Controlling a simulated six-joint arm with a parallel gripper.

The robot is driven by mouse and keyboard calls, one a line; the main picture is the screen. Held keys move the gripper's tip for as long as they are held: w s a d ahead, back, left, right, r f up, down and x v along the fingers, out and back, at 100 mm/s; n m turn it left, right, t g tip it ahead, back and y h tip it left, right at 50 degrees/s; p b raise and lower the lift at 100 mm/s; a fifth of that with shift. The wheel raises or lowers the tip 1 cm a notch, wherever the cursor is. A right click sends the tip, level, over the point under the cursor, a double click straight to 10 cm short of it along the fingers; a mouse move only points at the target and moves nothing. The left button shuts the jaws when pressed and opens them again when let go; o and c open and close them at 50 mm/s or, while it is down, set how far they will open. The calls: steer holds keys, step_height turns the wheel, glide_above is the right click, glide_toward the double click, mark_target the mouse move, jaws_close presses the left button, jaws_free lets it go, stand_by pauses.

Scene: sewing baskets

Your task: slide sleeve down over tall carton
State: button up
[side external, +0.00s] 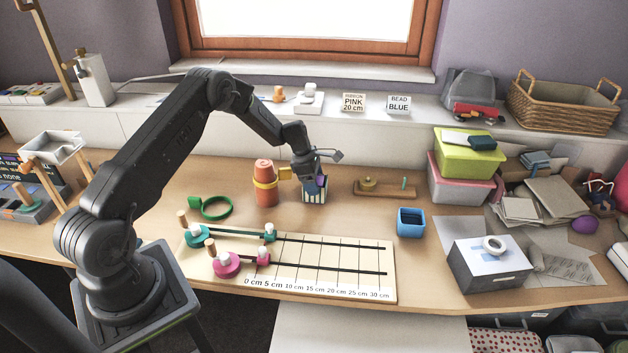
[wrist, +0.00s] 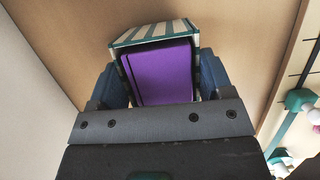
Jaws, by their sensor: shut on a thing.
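The sleeve (side external: 312,195) is striped cream and dark green and stands on the wooden table. In the wrist view, the striped sleeve (wrist: 155,33) has a teal edge and surrounds a purple face, which I take to be the tall carton (wrist: 160,75). Purple also shows in the side view (side external: 320,181) near my fingers. My gripper (side external: 309,177) points down over them. In the wrist view its two blue-grey fingers (wrist: 158,85) press on opposite sides of the sleeve. How far down the sleeve sits on the carton is hidden.
Close on the left stand orange stacked pots (side external: 265,190) with a yellow band. A wooden stand (side external: 385,188) lies to the right, and a blue open box (side external: 411,222) beyond it. The ruler board (side external: 290,265) lies in front. Storage boxes (side external: 462,165) crowd the right.

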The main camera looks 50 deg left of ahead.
steer(key=shift+s+f, duration=0.2)
steer(key=shift+f, duration=0.3)
steer(key=o, duration=1.1)
steer(key=shift+r, duration=0.1)
steer(key=shift+w, duration=0.1)
steer(key=shift+r, duration=0.1)
steer(key=v, duration=1.3)
steer(key=shift+a+r, duration=0.15)
steer(key=shift+r, duration=0.2)
